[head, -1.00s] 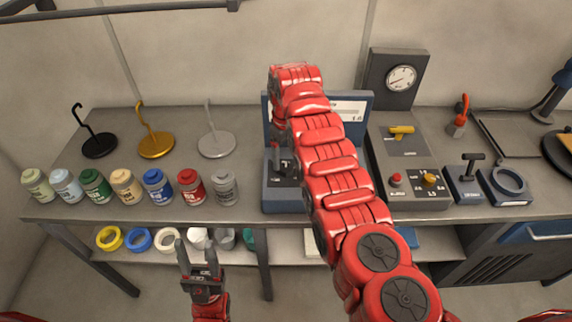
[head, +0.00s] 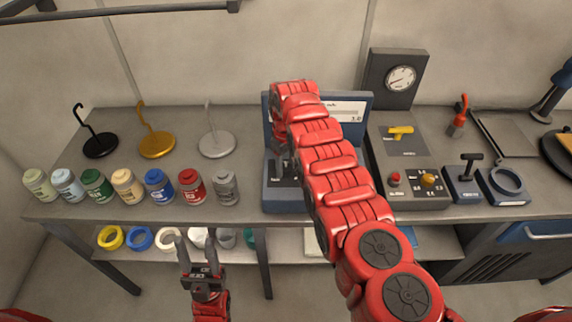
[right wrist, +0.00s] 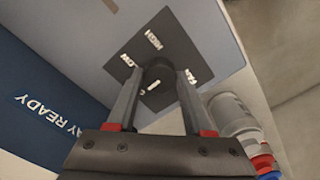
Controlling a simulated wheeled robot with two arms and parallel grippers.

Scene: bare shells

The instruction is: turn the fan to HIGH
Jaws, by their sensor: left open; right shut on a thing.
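The fan knob (right wrist: 157,72) is a dark round knob on a dark label plate (right wrist: 177,45) with HIGH, LOW and FAN printed on it. My right gripper (right wrist: 158,80) is shut on the knob, one finger on each side of it. Which label the knob points at is not clear. In the head view the plate is on the blue-grey device (head: 282,200) on the bench, and my right arm hides much of it. My left gripper (head: 190,252) is open and empty, in front of the bench edge.
Several paint cans (head: 126,187) line the bench's front left, with hook stands (head: 156,145) behind. A grey control box (head: 412,185) and a gauge panel (head: 400,80) stand to the right of the blue-grey device. Rolls of tape (head: 140,239) lie on the lower shelf.

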